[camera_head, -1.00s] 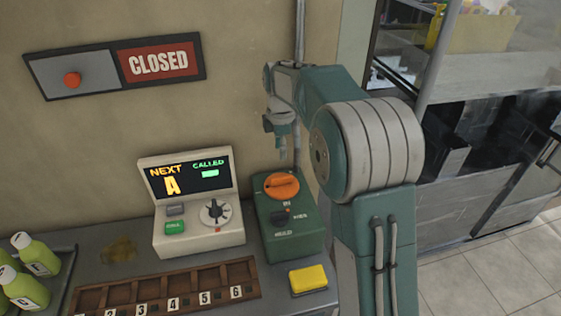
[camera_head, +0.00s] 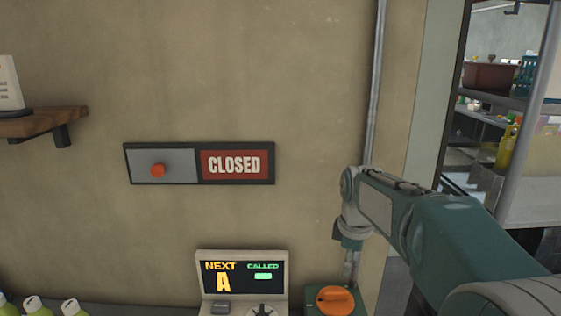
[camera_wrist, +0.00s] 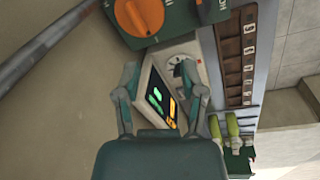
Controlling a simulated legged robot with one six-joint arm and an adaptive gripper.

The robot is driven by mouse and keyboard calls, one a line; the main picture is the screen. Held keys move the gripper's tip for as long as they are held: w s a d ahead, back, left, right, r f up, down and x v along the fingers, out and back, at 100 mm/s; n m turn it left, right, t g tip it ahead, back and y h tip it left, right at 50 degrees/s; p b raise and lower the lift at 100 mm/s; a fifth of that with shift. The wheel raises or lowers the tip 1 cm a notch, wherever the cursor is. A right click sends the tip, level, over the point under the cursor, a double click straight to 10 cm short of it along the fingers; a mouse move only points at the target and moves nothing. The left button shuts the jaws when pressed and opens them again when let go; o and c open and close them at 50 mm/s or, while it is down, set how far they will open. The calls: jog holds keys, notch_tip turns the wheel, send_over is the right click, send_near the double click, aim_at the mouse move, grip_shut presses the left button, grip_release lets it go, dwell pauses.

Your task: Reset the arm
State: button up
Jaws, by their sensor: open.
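My arm reaches in from the lower right of the head view, teal and pale grey. My gripper (camera_head: 350,268) hangs pointing down near the wall, above the orange knob of a green control box (camera_head: 318,298). In the wrist view my gripper (camera_wrist: 158,85) has its two fingers spread apart with nothing held between them. The display unit (camera_wrist: 152,95) shows beyond and between the fingers, and the green box (camera_wrist: 165,18) is at the top.
A CLOSED sign (camera_head: 235,165) with a red knob is on the wall. The display unit (camera_head: 243,258) reads NEXT A. A wooden shelf (camera_head: 40,122) is at left and metal shelving (camera_head: 535,205) at right. A slotted wooden rack (camera_wrist: 230,55) and green bottles (camera_wrist: 232,124) show in the wrist view.

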jog(key=s+m+t, duration=0.4)
jog(key=s+m, duration=0.9)
jog(key=s, duration=1.1)
jog(key=shift+s+f+m, duration=0.3)
jog(key=shift+f+m, duration=0.05)
jog(key=shift+m, duration=0.05)
dwell(1.2)
